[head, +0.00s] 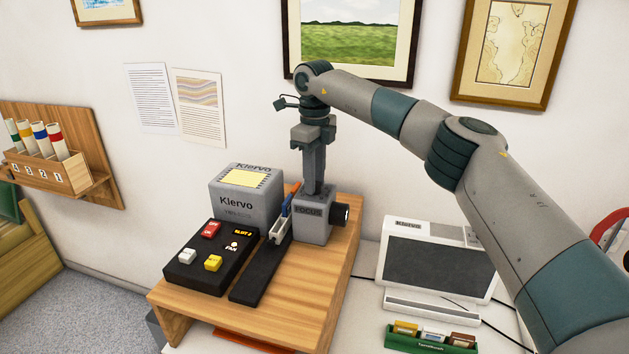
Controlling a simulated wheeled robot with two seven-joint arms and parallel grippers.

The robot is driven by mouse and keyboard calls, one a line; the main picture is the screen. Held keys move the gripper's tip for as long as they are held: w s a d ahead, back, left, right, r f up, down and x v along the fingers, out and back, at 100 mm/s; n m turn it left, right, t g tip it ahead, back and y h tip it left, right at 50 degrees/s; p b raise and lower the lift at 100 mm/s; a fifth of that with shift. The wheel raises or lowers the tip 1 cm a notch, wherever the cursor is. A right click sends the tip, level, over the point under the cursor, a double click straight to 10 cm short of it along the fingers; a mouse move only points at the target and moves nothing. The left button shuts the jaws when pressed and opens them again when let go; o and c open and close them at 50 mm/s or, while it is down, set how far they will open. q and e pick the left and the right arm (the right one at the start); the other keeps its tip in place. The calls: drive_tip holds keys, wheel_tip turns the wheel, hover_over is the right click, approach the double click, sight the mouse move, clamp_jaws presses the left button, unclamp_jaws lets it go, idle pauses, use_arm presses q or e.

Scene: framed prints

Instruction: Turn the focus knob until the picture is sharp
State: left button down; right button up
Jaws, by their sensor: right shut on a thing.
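A grey box marked FOCUS (311,226) stands at the right side of the wooden stand, with a dark round lens (341,214) on its right side. My right gripper (314,188) points straight down onto the top of this box, its fingers shut. The focus knob is hidden, seemingly between the fingertips. A white-framed Klervo screen (437,264) stands at the right; its face looks plain dark grey, with no picture I can make out. My left gripper is not in view.
The wooden stand (342,275) also carries a grey Klervo box (245,193), a black button panel (208,262) and a dark rail (262,272) with small slides. A green tray (432,341) sits below the screen. A wooden rack (60,170) and framed prints hang on the wall.

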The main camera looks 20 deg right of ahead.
drive_tip(key=m+b, duration=0.1)
drive_tip(key=m, duration=0.3)
drive_tip(key=shift+r+m, duration=0.1)
drive_tip(key=shift+m, duration=0.8)
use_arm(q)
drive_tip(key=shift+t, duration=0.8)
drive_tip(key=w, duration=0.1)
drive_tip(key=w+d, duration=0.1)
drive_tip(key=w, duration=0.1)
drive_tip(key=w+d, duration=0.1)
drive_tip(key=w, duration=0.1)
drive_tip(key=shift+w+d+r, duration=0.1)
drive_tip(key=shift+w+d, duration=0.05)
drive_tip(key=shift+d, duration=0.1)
use_arm(e)
drive_tip(key=shift+m, duration=0.5)
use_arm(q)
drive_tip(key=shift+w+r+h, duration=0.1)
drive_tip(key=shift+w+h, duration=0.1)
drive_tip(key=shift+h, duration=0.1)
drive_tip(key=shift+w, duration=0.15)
use_arm(e)
drive_tip(key=o, duration=1.1)
drive_tip(key=shift+c, duration=0.2)
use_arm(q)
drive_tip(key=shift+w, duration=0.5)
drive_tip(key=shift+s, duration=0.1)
use_arm(e)
drive_tip(key=shift+r, duration=0.1)
